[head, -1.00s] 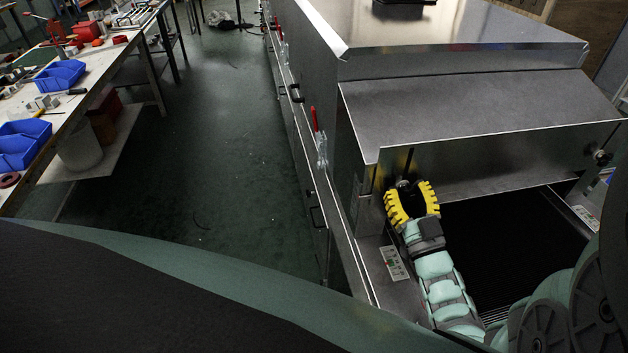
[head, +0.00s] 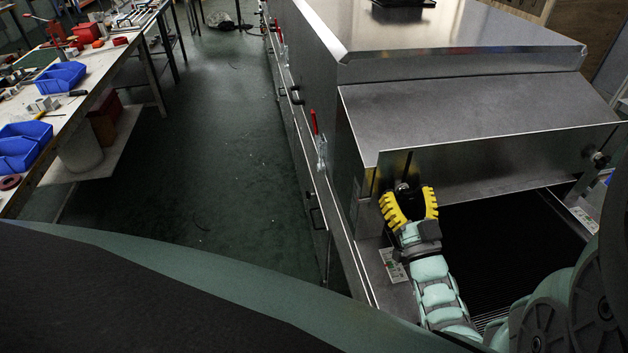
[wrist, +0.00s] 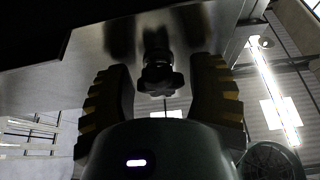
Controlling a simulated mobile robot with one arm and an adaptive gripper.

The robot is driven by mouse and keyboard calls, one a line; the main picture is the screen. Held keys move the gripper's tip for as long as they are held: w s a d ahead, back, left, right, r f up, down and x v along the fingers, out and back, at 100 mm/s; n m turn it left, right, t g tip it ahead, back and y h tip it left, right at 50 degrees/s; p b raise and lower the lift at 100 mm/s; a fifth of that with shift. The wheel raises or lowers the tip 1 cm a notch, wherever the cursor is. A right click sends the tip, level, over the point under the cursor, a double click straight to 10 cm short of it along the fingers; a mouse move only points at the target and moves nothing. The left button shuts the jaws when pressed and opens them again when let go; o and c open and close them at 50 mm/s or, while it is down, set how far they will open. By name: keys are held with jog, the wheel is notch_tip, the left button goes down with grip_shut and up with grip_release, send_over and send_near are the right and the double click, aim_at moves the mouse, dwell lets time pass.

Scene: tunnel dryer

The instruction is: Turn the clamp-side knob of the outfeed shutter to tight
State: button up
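The outfeed shutter (head: 480,185) is a bare metal plate under the dryer's sloped hood. Its clamp-side knob (head: 402,186) is small and dark, at the left end near the red-handled clamp. In the wrist view the knob (wrist: 160,78) is a dark lobed grip on a stem. My gripper (head: 409,196) has yellow toothed fingers, open, pointing at this knob. In the wrist view the gripper (wrist: 160,75) has one finger on each side of the knob, with gaps on both sides. A second knob (head: 600,159) is at the shutter's right end, away from my gripper.
The red-handled toggle clamp (head: 317,140) is on the dryer's left side wall. A label plate (head: 393,266) lies below my gripper, left of the dark conveyor opening (head: 490,245). A workbench (head: 75,115) with blue bins stands far left across a clear floor aisle.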

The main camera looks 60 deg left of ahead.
jog(key=o, duration=0.3)
jog(key=v, duration=0.7)
jog(key=shift+d, duration=0.25)
dwell(0.3)
